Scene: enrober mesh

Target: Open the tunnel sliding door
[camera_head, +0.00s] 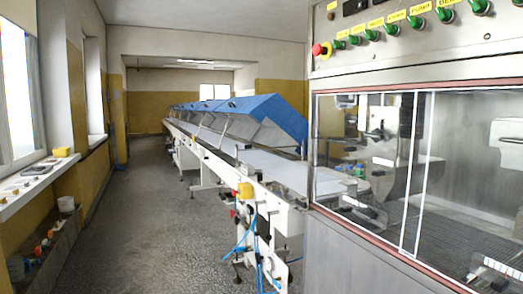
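The tunnel (355,85) is a steel cabinet filling the right side of the view. Its front has a wide window in a reddish-brown frame, with clear sliding door panes (460,150). Two white upright edges (416,170) stand close together near the middle of the window, where the panes seem to meet or overlap. The panes appear to cover the window, though clear glass makes this hard to judge. Metal parts and a mesh belt (450,235) show behind them. The right end of the window is cut off by the picture edge. Neither of my grippers is in view.
A control panel with green knobs and a red button (321,50) sits above the window. A long conveyor (270,165) with raised blue covers (265,108) runs away from the tunnel. The grey floor (150,220) left of it is open. A window sill (40,180) holds small items.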

